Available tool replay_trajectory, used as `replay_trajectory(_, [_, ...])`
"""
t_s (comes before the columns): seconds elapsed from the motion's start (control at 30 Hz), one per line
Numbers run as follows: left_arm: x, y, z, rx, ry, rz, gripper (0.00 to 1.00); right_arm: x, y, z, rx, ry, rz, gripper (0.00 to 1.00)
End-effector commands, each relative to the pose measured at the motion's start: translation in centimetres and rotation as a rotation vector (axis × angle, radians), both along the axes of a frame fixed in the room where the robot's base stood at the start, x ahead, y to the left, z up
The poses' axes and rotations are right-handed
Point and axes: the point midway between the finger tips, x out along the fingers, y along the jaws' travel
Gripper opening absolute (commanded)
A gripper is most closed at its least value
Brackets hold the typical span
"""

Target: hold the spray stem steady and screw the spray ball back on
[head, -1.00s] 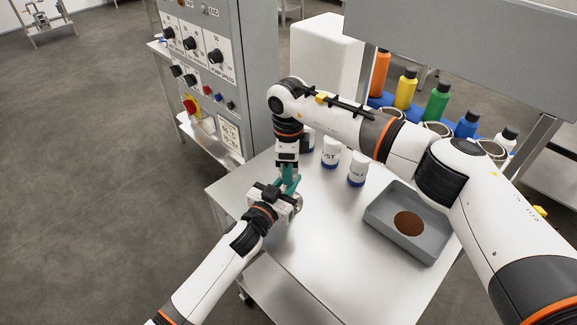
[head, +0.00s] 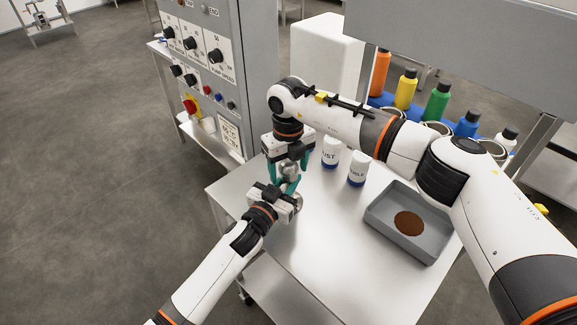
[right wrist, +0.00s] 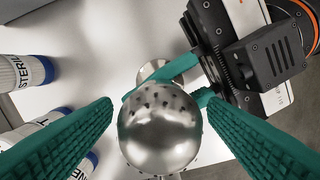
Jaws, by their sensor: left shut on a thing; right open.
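The spray ball (right wrist: 160,130) is a shiny steel sphere with small dark holes, large in the right wrist view. My right gripper (right wrist: 160,103) is open, with its ridged teal fingers on either side of the ball and gaps showing between. In the head view my right gripper (head: 289,176) points down just above my left gripper (head: 287,193). My left gripper is shut, its teal fingers passing below the ball. The stem is mostly hidden by ball and fingers, so how the ball sits on it cannot be told.
Two white bottles with blue bands (head: 330,153) (head: 357,169) stand close to the right of my grippers. A grey tray (head: 378,225) with a brown disc lies on the steel table (head: 320,255). A control cabinet (head: 250,70) rises behind left. The table's front is clear.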

Motion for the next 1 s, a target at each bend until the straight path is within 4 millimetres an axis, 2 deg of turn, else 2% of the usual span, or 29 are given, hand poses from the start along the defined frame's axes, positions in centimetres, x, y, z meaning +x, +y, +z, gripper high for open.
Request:
replay_trajectory(0.13, [0.0, 0.0, 0.0, 0.000, 0.001, 0.000, 0.00, 0.0, 0.0, 0.4, 0.000, -0.001, 0.001, 0.68])
replay_trajectory(0.23, [0.0, 0.0, 0.0, 0.000, 0.001, 0.000, 0.00, 0.0, 0.0, 1.7, 0.000, -0.001, 0.001, 0.68])
replay_trajectory(0.5, [0.0, 0.0, 0.0, 0.000, 0.001, 0.000, 0.00, 0.1, 0.0, 7.4, 0.001, -0.003, 0.000, 0.68])
replay_trajectory(0.7, [0.0, 0.0, -0.1, 0.000, 0.001, 0.000, 0.00, 0.0, 0.0, 10.7, 0.000, -0.001, 0.000, 0.68])
replay_trajectory(0.83, [0.0, 0.0, 0.0, 0.000, 0.001, 0.000, 0.00, 0.0, 0.0, 11.7, 0.000, -0.001, 0.000, 0.68])
replay_trajectory(1.0, [0.0, 0.0, 0.0, 0.001, 0.001, 0.000, 0.00, 0.0, 0.0, 12.0, 0.000, 0.001, 0.000, 0.68])
